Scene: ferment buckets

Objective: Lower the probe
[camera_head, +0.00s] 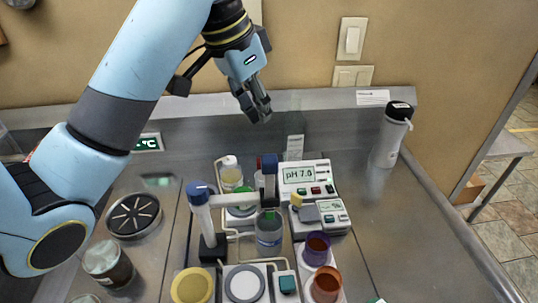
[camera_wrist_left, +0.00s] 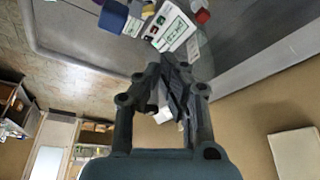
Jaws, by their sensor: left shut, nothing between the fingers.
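The probe (camera_head: 270,183) has a dark blue top and hangs upright at the end of a grey arm (camera_head: 228,199). The arm comes from a post with a blue cap (camera_head: 197,190) on a black base. A clear bottle (camera_head: 269,240) stands below the probe; I cannot tell whether the tip is inside it. The white pH meter (camera_head: 303,176) reads 7.0 and also shows in the left wrist view (camera_wrist_left: 173,28). My left gripper (camera_head: 258,113) is shut and empty, raised above and behind the probe, apart from it. It also shows in the left wrist view (camera_wrist_left: 172,65). My right gripper is out of view.
A purple cup (camera_head: 316,246) and an orange cup (camera_head: 325,284) stand at the front right. A jar (camera_head: 108,262) stands at left below a round black grille (camera_head: 133,214). A white bottle with a black lid (camera_head: 390,138) stands at the back right. The right counter is mostly clear.

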